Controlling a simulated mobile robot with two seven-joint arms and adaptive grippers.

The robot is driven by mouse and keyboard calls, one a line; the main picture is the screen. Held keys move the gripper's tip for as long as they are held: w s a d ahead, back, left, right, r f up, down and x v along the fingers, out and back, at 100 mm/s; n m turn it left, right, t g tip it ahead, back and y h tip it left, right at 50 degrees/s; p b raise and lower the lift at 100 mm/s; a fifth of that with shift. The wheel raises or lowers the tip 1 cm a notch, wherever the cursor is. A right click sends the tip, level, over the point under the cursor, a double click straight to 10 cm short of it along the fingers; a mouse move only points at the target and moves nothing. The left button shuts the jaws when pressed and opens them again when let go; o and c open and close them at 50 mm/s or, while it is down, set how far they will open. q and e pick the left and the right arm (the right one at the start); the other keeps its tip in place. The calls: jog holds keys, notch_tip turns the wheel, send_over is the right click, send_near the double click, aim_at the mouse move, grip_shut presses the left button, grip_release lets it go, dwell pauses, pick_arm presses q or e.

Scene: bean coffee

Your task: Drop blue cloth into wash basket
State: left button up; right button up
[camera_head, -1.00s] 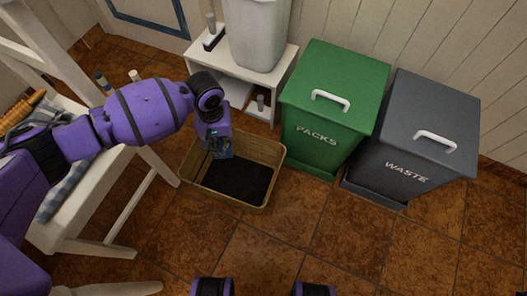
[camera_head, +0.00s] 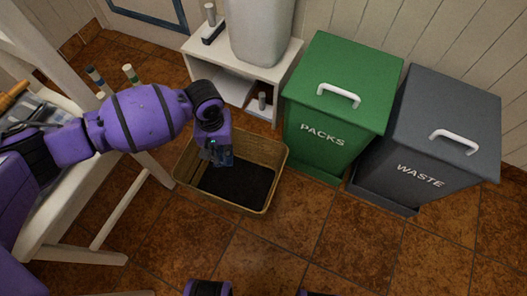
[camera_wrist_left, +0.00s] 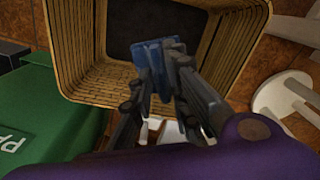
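The wash basket (camera_head: 279,172) is a wicker box on the tiled floor with a dark bottom; its woven wall also shows in the left wrist view (camera_wrist_left: 72,50). My left gripper (camera_head: 222,158) points down over the basket's opening. In the left wrist view its fingers (camera_wrist_left: 160,75) are shut on the blue cloth (camera_wrist_left: 150,50), a small blue piece at the fingertips above the basket's dark inside. In the head view the cloth is mostly hidden by the gripper. My right gripper is not in view.
The green PACKS bin (camera_head: 335,110) and the grey WASTE bin (camera_head: 435,140) stand right of the basket. A low white shelf (camera_head: 245,75) is behind it. A white chair or table (camera_head: 80,195) is at the left. The floor in front of the basket is clear.

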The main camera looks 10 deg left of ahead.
pick_arm(q)
jog(key=o, duration=0.4)
jog(key=shift+c, duration=0.2)
notch_tip(320, 180, up, 12)
dwell(0.7)
